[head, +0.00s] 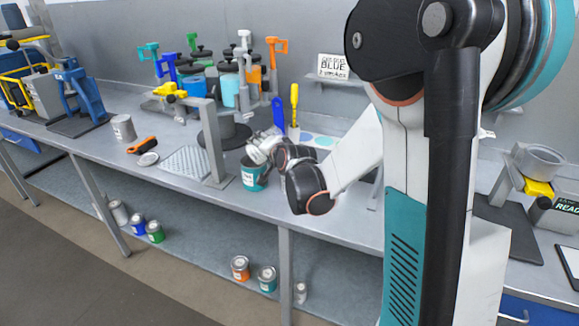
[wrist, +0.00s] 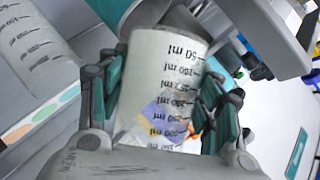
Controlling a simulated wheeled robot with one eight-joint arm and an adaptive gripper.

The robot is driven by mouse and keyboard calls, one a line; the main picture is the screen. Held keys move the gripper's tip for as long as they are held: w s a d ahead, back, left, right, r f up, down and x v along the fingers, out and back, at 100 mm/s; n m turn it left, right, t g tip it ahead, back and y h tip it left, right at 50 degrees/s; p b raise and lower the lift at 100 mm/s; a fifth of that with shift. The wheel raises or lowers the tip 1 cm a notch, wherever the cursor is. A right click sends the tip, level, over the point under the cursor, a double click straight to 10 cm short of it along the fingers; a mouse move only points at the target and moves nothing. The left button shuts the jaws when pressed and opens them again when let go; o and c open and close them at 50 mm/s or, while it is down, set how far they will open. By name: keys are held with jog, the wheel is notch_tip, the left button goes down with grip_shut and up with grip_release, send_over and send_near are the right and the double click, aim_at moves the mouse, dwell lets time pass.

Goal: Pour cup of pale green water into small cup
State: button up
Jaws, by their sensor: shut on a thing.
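My gripper (wrist: 160,105) is shut on a translucent cup (wrist: 160,80) with black ml markings, its fingers on both sides of the wall. The cup looks pale and greyish; I cannot make out the water or its level. A second pale vessel with ml markings (wrist: 32,50) stands apart at the left of the wrist view; I cannot tell whether it is the small cup.
A grey metal stand (head: 212,140) is just left of my gripper. A perforated plate (head: 184,163), a grey can (head: 123,128) and an orange-handled tool (head: 142,146) lie further left. A yellow screwdriver (head: 294,104) stands behind.

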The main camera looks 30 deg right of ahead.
jog(key=shift+f+m+t+y+b, duration=0.15)
jog(key=shift+m+t+y+b, duration=0.2)
jog(key=shift+m+y, duration=0.25)
dwell(3.1)
jog(key=shift+r+n+h+p, duration=0.4)
jog(key=shift+n+h+p, duration=0.2)
jog(key=shift+n+h, duration=0.1)
jog(key=shift+d+g, duration=0.15)
jog(key=shift+g, duration=0.3)
